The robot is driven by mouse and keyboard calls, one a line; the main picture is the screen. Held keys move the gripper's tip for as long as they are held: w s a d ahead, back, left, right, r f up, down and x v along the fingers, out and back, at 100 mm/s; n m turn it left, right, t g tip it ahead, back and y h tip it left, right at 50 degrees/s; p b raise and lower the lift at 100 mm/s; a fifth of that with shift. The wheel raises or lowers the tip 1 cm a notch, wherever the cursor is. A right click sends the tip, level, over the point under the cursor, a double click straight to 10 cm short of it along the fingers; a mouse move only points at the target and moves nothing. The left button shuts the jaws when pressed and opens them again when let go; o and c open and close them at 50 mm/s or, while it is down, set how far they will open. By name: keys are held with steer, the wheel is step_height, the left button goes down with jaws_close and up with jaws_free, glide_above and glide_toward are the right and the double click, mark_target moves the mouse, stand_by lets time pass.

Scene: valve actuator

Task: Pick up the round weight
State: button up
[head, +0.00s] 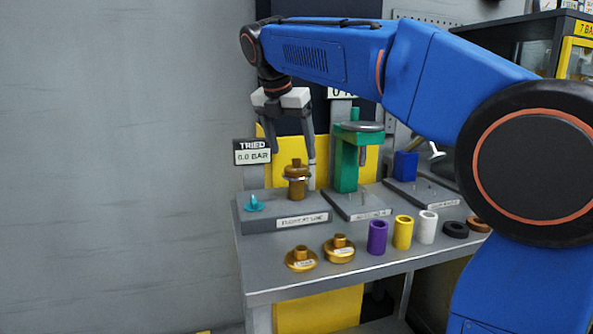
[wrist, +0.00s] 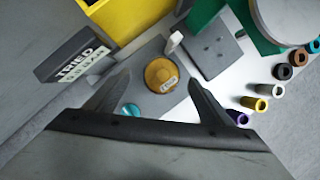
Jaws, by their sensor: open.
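A round brass weight with a knob (head: 297,169) stands on a fitting on the left grey station block. In the wrist view this round weight (wrist: 160,74), with a small label on top, appears between my fingertips. My gripper (head: 293,157) is open and points down at it. In the wrist view my gripper (wrist: 158,80) has a finger on each side, with nothing held. I cannot tell how far the tips are above the weight. Two similar brass weights (head: 301,259) (head: 340,249) sit at the bench's front left.
A "TRIED 0.0 BAR" display (head: 252,152) stands left of the weight, and a teal knob (head: 254,204) is low beside it. A green press (head: 346,160) stands close on the right. Purple, yellow and white cylinders (head: 403,232) line the bench front.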

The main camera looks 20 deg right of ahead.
mark_target(297, 159)
steer(key=shift+d+x, duration=0.2)
steer(key=shift+x, duration=2.15)
steer(key=shift+s, duration=0.2)
steer(key=shift+c, duration=0.4)
steer(key=c, duration=1.2)
steer(key=shift+r, duration=0.15)
